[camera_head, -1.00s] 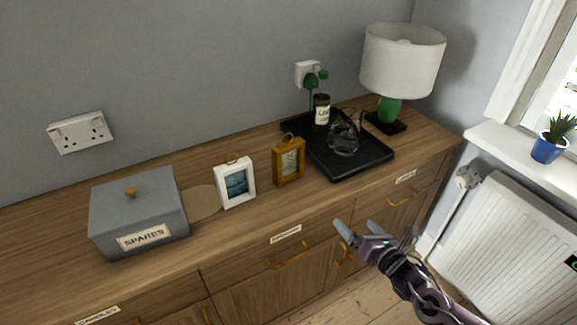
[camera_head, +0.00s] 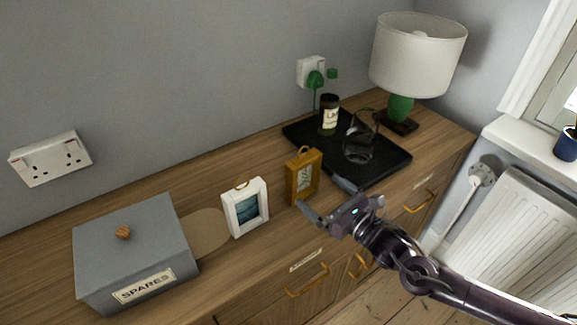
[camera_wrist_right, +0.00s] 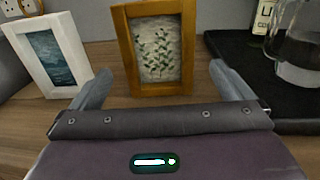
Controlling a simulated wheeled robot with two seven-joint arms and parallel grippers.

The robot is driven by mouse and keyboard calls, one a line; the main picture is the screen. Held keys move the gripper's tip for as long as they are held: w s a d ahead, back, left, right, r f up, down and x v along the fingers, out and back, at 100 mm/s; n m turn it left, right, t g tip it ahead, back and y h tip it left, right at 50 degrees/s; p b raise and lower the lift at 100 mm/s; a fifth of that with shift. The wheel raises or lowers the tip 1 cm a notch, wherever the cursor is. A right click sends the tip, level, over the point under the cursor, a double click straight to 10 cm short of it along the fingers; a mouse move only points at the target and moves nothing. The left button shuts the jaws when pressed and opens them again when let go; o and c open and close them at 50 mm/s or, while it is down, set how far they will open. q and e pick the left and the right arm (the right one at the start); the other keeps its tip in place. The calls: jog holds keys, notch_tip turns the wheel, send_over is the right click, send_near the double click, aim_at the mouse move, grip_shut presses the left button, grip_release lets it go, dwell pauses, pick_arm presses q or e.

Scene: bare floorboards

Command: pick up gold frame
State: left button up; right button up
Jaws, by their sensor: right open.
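The gold frame (camera_head: 304,176) stands upright on the wooden sideboard, between a white frame and a black tray. It holds a picture of a green leafy plant. My right gripper (camera_head: 328,203) is open and empty, just in front of the gold frame at the sideboard's front edge. In the right wrist view the gold frame (camera_wrist_right: 160,48) stands ahead, between the two spread fingers (camera_wrist_right: 168,88), and the fingers do not close on it. My left gripper is not in view.
The white frame (camera_head: 246,208) stands close on the left. The black tray (camera_head: 377,173) on the right holds a dark bottle (camera_head: 329,115) and a glass jug (camera_head: 358,143). A grey box (camera_head: 135,250) and a lamp (camera_head: 418,55) stand further off.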

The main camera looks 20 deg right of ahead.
aim_at(303, 174)
jog(key=shift+w+a, duration=0.2)
jog(key=shift+w, duration=0.2)
jog(key=shift+w+a+r, duration=0.1)
jog(key=shift+w+r, duration=0.05)
jog(key=shift+w, duration=0.15)
jog(key=shift+w+a+r+p, duration=0.25)
jog(key=shift+w+a+p, duration=0.05)
jog(key=shift+w, duration=0.25)
jog(key=shift+w+a+r+p, duration=0.2)
jog(key=shift+w+a+p, duration=0.1)
jog(key=shift+w, duration=0.2)
jog(key=x, duration=0.2)
jog(key=shift+w+a, duration=0.15)
jog(key=shift+w, duration=0.15)
jog(key=shift+w+a, duration=0.2)
jog(key=shift+w, duration=0.1)
jog(key=shift+f, duration=0.1)
jog(key=shift+w, duration=0.1)
jog(key=c, duration=1)
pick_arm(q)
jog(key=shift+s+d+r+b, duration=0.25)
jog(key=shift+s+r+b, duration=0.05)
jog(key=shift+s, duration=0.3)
pick_arm(e)
notch_tip(303, 174, up, 20)
jog(key=shift+r, duration=0.1)
jog(key=shift+c, duration=0.2)
